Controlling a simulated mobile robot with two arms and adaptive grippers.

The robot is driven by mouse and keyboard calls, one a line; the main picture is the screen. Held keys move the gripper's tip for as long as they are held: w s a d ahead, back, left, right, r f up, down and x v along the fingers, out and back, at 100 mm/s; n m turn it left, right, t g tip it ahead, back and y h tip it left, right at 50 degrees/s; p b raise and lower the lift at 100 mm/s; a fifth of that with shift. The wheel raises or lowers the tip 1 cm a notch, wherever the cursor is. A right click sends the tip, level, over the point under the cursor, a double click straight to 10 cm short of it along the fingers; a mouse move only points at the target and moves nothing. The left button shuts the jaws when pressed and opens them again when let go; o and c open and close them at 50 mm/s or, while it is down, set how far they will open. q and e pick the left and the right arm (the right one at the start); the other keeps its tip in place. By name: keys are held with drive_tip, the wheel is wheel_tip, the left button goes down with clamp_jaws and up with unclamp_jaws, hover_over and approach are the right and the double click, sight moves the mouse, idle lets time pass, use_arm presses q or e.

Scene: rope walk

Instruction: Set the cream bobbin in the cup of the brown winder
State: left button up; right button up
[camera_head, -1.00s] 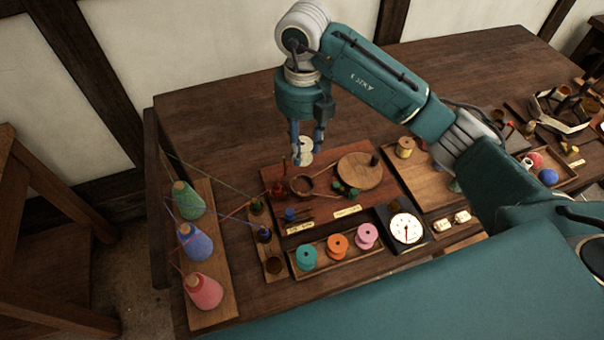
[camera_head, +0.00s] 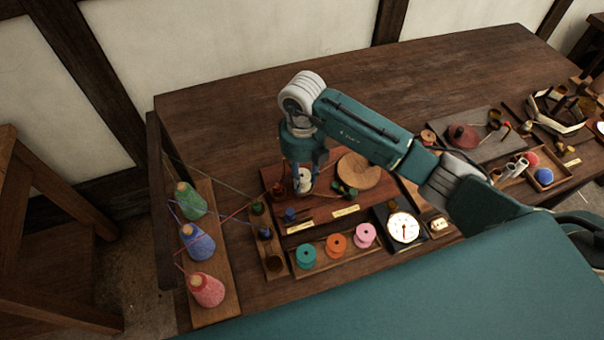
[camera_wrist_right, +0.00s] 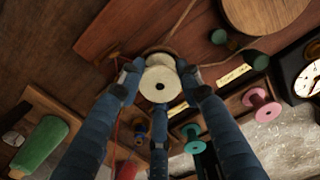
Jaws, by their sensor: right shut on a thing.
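The cream bobbin (camera_head: 304,184) is held in my right gripper (camera_head: 306,188), low over the brown winder (camera_head: 322,205). In the right wrist view the bobbin (camera_wrist_right: 160,84) sits between the blue fingers, its round end with a central hole facing the camera. The winder's ring-shaped cup shows only as a curved brown rim (camera_wrist_right: 172,50) behind the bobbin. In the head view the fingers and bobbin hide the cup. I cannot tell whether the bobbin touches the cup. My left gripper is not in view.
A round wooden disc (camera_head: 360,170) and small green knobs (camera_head: 345,190) are right of the gripper. A tray of teal, orange and pink spools (camera_head: 336,244) and a dial (camera_head: 403,228) lie in front. Yarn cones (camera_head: 197,242) with taut threads stand left. The table behind is clear.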

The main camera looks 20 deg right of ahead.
sight(302, 175)
drive_tip(key=o, duration=0.6)
drive_tip(key=shift+f, duration=0.15)
drive_tip(key=shift+c, duration=0.2)
drive_tip(key=o, duration=0.4)
drive_tip(key=shift+o, duration=0.2)
drive_tip(key=shift+r, duration=0.2)
drive_tip(key=shift+w+r, duration=0.1)
drive_tip(key=shift+r, duration=0.1)
wheel_tip(302, 175, up, 12)
drive_tip(key=b, duration=0.2)
drive_tip(key=shift+f+b, duration=0.2)
drive_tip(key=shift+b, duration=0.2)
